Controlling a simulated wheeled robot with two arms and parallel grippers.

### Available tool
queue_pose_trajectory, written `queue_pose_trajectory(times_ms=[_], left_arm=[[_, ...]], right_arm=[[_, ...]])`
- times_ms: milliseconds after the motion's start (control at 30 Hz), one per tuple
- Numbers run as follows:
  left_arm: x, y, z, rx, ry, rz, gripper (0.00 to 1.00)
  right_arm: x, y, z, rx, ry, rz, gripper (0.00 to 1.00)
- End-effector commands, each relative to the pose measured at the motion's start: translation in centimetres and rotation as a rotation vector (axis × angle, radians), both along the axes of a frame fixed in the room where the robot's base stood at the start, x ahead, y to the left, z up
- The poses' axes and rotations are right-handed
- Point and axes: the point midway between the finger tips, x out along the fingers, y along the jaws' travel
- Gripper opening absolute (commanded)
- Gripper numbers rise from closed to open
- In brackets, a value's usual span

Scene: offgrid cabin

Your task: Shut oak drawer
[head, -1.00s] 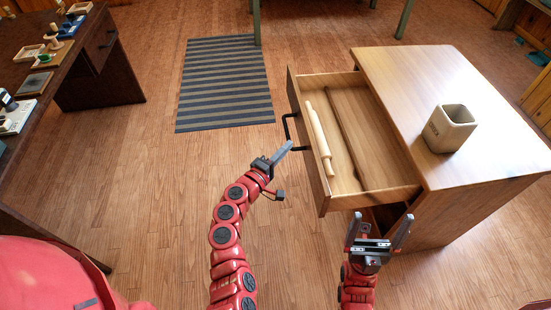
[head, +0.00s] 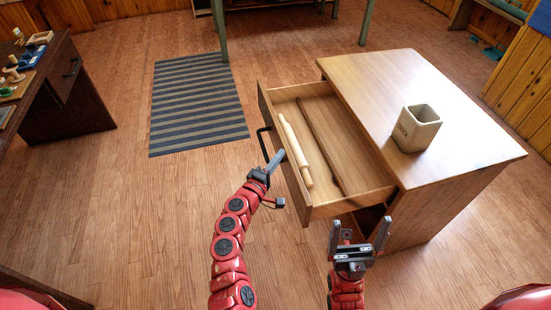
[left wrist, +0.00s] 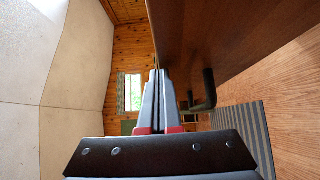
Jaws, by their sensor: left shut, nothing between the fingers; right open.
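The oak drawer (head: 318,208) is pulled out of the left side of a wooden cabinet (head: 440,105). Its front panel has a dark handle (head: 263,141). A rolling pin (head: 295,150) and a thin dark stick (head: 322,146) lie inside it. My left gripper (head: 275,161) is shut and empty, close to the drawer front just below the handle; I cannot tell whether it touches. In the left wrist view its closed fingers (left wrist: 157,95) point along the drawer front (left wrist: 215,40), with the handle (left wrist: 206,90) to their right. My right gripper (head: 359,236) is open and empty, near the drawer's near corner.
A square beige cup (head: 416,128) stands on the cabinet top. A striped mat (head: 198,103) lies on the floor to the left. A dark desk (head: 65,95) with small items stands at far left. The floor left of the drawer is clear.

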Motion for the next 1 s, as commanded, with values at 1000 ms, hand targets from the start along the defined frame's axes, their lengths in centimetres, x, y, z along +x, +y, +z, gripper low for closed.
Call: queue_pose_trajectory(times_ms=[1000], left_arm=[[5.4,-20.9,-0.5,0.003,-0.002,-0.009,0.0]], right_arm=[[0.0,0.0,-11.2,0.0,0.0,0.0,1.0]])
